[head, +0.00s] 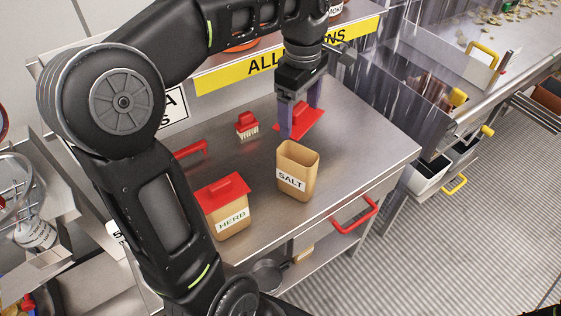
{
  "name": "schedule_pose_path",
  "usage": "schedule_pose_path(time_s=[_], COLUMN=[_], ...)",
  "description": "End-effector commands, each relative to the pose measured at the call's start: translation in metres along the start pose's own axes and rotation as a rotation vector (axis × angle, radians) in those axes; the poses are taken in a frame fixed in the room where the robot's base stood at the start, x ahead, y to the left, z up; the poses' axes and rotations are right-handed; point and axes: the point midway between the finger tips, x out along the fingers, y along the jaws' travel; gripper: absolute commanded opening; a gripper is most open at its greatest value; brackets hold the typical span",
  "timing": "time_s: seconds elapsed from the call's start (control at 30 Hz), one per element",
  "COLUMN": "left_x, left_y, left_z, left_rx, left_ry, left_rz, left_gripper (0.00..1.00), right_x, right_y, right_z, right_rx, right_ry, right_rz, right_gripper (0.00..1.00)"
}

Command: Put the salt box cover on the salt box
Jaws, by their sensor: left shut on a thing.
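The salt box (294,183) is a tan, open-topped box labelled SALT, standing upright on the steel table. Its opening faces up and no cover sits on it. The red salt box cover (314,122) is just behind the box, between the fingers of my left gripper (299,122), which is shut on it and points down. The fingers hide part of the cover. I cannot tell whether the cover touches the table or hangs slightly above it. My right gripper is not in view.
A herb box (231,222) with a red cover (223,193) stands left of the salt box. A small red brush (247,125) and a red-handled item (191,149) lie behind. A yellow-labelled shelf (240,72) runs along the back. The table's right side (370,140) is clear.

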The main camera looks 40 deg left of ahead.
Motion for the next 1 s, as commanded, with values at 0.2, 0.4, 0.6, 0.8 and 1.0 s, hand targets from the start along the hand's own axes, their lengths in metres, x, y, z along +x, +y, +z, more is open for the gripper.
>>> schedule_pose_path(time_s=[0.2,0.4,0.6,0.8,1.0], left_x=[0.0,0.0,0.008,0.036,0.06], left_y=[-0.004,-0.004,-0.004,-0.004,-0.004], left_z=[0.001,0.0,0.0,0.0,0.0], left_rx=[-0.036,-0.042,-0.042,-0.041,-0.042], left_ry=[0.0,0.0,0.0,0.0,0.0], left_rz=[-0.002,-0.002,-0.002,-0.004,-0.003], left_gripper=[0.36,0.36,0.36,0.36,0.36], right_x=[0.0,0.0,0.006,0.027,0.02], right_y=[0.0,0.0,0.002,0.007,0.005], right_z=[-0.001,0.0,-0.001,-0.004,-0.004], right_rx=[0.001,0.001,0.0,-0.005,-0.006], right_ry=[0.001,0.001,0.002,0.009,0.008], right_rz=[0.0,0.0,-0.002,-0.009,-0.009], right_gripper=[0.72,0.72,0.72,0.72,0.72])
